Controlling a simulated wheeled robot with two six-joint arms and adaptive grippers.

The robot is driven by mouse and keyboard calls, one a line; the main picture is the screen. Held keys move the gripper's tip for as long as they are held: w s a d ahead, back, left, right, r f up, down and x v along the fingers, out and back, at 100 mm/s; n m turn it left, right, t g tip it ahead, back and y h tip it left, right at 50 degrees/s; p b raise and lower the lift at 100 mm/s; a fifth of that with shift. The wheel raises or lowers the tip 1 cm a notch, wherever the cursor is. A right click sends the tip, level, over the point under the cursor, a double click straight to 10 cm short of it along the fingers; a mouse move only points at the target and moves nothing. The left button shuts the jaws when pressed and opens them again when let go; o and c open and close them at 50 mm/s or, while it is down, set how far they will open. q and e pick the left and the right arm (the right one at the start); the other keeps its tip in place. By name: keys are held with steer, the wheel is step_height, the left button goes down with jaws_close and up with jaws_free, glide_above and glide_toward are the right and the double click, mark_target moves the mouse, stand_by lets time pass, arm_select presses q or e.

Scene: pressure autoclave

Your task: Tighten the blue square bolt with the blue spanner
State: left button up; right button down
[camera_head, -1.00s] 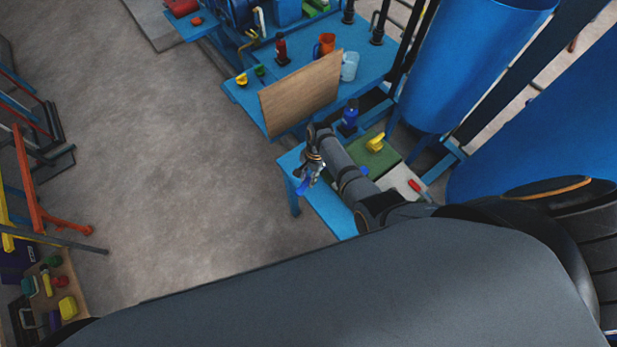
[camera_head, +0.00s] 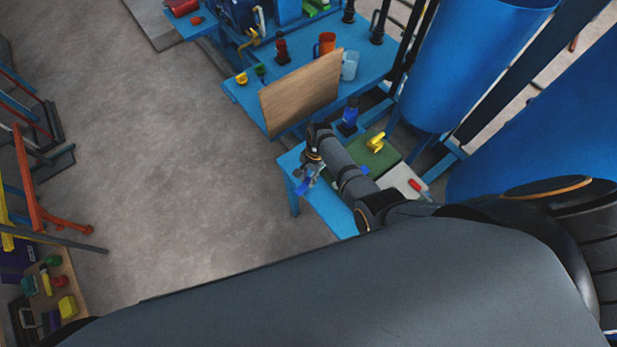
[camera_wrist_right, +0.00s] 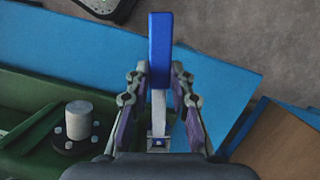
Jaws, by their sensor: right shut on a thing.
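My right gripper (camera_head: 306,177) is shut on the blue spanner (camera_head: 301,187) over the near end of the blue bench. In the right wrist view the spanner (camera_wrist_right: 160,48) has a blue bar between the fingertips (camera_wrist_right: 159,82). A silver shank runs from the bar toward the palm and ends in a small square part with a blue centre. I cannot tell whether the spanner touches anything. A small blue piece (camera_head: 364,171) sits on the bench behind my arm; I cannot tell whether it is the blue square bolt. My left gripper is not in view.
The blue bench (camera_head: 325,207) carries a green plate (camera_head: 388,157) with a yellow part (camera_head: 376,141). A wooden board (camera_head: 300,93) stands upright beside it. A grey cylinder (camera_wrist_right: 79,113) shows in the right wrist view. Open floor (camera_head: 180,180) lies to the left.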

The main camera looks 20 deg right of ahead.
steer(key=shift+b+x, duration=0.65)
steer(key=shift+x, duration=0.2)
steer(key=c, duration=1.1)
jaws_free()
steer(key=shift+w+d, duration=0.1)
steer(key=shift+d, duration=0.05)
steer(key=v, duration=1.2)
